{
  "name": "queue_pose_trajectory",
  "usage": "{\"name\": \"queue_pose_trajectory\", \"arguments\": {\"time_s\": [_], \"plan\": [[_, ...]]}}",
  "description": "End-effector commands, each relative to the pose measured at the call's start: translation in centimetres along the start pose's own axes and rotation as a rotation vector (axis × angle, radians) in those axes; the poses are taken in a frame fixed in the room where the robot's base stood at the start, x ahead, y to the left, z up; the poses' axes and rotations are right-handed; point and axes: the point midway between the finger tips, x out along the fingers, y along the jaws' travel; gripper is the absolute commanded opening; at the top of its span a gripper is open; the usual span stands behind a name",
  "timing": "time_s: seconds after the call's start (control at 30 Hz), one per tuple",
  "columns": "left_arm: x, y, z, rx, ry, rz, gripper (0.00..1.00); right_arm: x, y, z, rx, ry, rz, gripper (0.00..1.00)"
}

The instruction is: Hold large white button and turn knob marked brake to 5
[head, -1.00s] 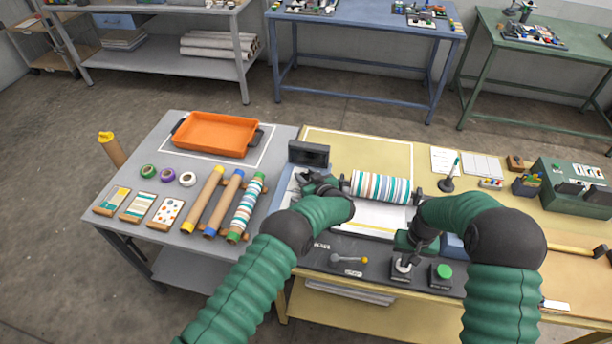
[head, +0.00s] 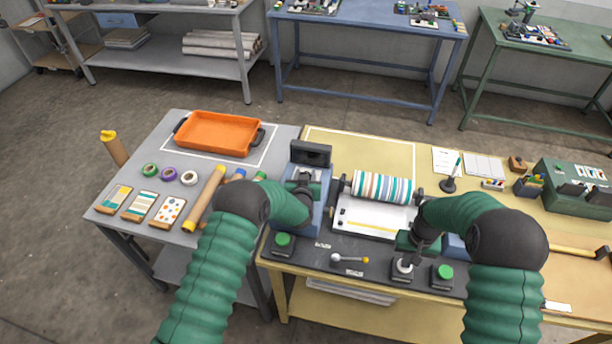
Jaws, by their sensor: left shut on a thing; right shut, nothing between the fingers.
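My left gripper (head: 303,187) is shut at the top of the press's left blue housing (head: 316,213). The knob between its fingers is mostly hidden, and I cannot read its marking or setting. My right gripper (head: 404,258) is shut and empty, pointing down at the large white button (head: 404,267) on a black box. Its tips seem to touch the button or hover just above it. The striped roller (head: 382,187) lies across the press, above a white sheet (head: 370,218).
Green buttons (head: 283,240) and (head: 445,271) sit on black boxes at the bench front. A small lever (head: 350,259) lies between them. A dark display box (head: 311,153) stands behind the left housing. An orange tray (head: 217,133) and rolls occupy the grey table.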

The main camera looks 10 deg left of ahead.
Motion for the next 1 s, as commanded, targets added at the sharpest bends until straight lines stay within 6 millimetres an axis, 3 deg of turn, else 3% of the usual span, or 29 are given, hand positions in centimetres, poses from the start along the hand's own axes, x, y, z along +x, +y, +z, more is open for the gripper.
{"name": "queue_pose_trajectory", "arguments": {"time_s": [0.43, 0.47, 0.6, 1.0], "plan": [[-0.01, -0.2, 0.11, 0.004, 0.002, 0.01, 0.0, 0.47, 0.13, 0.51, 0.002, -0.013, 0.002, 0.0], [-0.01, -0.2, 0.11, 0.004, 0.002, 0.01, 0.39, 0.47, 0.13, 0.51, 0.002, -0.013, 0.002, 0.0], [-0.02, -0.14, 0.09, 0.004, 0.002, 0.011, 0.58, 0.48, 0.12, 0.5, 0.002, -0.013, 0.002, 0.0], [-0.73, -0.12, -0.02, 0.003, 0.003, 0.011, 0.59, 0.46, 0.04, 0.5, 0.001, -0.013, 0.001, 0.0]]}}
